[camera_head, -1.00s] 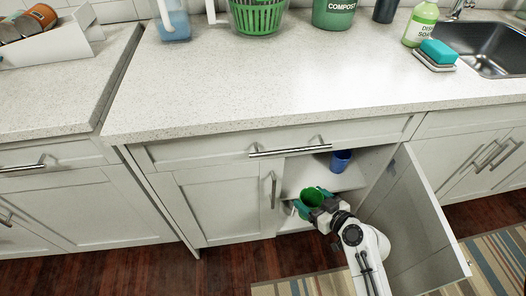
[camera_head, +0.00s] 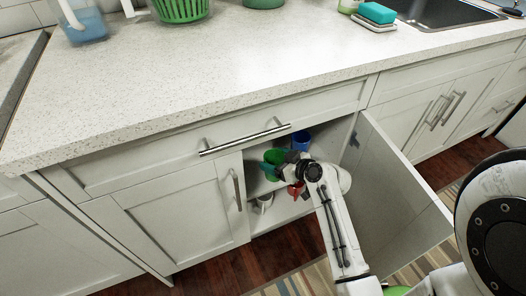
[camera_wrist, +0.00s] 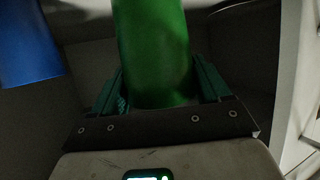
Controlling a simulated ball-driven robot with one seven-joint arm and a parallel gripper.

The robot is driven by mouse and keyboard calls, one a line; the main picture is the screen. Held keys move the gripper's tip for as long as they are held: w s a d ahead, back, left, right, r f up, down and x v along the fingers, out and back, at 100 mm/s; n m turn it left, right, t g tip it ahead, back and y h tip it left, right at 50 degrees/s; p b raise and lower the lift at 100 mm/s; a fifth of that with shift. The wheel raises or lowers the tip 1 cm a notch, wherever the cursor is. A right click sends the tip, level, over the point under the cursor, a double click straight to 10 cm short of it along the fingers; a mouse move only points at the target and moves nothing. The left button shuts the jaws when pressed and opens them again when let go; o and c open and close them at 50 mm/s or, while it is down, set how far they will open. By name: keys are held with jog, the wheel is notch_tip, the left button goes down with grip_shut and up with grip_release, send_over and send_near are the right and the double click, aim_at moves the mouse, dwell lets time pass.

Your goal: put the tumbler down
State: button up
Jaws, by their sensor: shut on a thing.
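The green tumbler (camera_wrist: 155,50) stands between the two fingers of my gripper (camera_wrist: 160,88) in the wrist view, with a finger against each side. In the head view, the tumbler (camera_head: 273,157) and my gripper (camera_head: 279,164) are inside the open cabinet, in its upper part. My gripper is shut on the tumbler. The tumbler's base is hidden, so I cannot tell whether it touches the shelf. A blue cup (camera_head: 300,140) is to the right of the tumbler in the head view; in the wrist view the blue cup (camera_wrist: 30,42) is at the left, apart from it.
The cabinet's right door (camera_head: 395,190) is swung open beside my arm. The closed left door (camera_head: 180,215) bounds the opening. A red item (camera_head: 296,190) and a pale metallic item (camera_head: 264,203) show lower in the cabinet. The countertop (camera_head: 190,80) overhangs above.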

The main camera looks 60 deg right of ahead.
jog(key=shift+w+d+f+b, duration=0.35)
jog(key=shift+w+d+f, duration=0.35)
jog(key=shift+w, duration=0.3)
jog(key=shift+w+d+f+b, duration=0.3)
jog(key=shift+w+d+f, duration=0.15)
jog(key=shift+w+d, duration=0.5)
jog(key=shift+w+d+f+b, duration=0.35)
jog(key=shift+w+d+f, duration=0.3)
jog(key=shift+w, duration=0.4)
jog(key=shift+f, duration=0.1)
jog(key=shift+f+b, duration=0.1)
jog(key=shift+b, duration=0.2)
jog(key=o, duration=1.1)
